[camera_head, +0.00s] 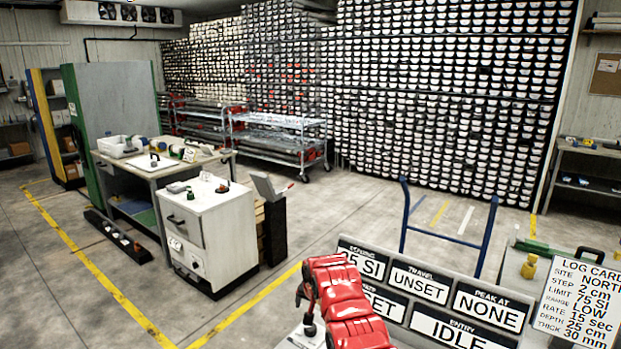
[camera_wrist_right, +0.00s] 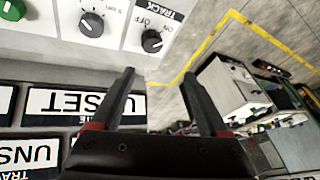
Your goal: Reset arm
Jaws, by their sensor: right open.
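My right arm (camera_head: 345,305) is red and reaches in from the bottom of the head view, in front of a display panel. My right gripper (camera_wrist_right: 162,98) shows in the right wrist view with two dark fingers spread apart and nothing between them. It hangs over the edge between the panel and the floor beyond. The panel (camera_head: 437,258) carries white labels such as UNSET, NONE and IDLE. In the wrist view the panel has a black knob (camera_wrist_right: 152,41) marked ON and OFF under TRACK, and another black knob (camera_wrist_right: 91,24). My left gripper is not in view.
A log card (camera_head: 585,305) stands at the right, near a yellow weight-like object (camera_head: 529,266). A blue hand-truck frame (camera_head: 446,234) rises behind the panel. A white cabinet (camera_head: 213,231) and workbench (camera_head: 160,165) stand left.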

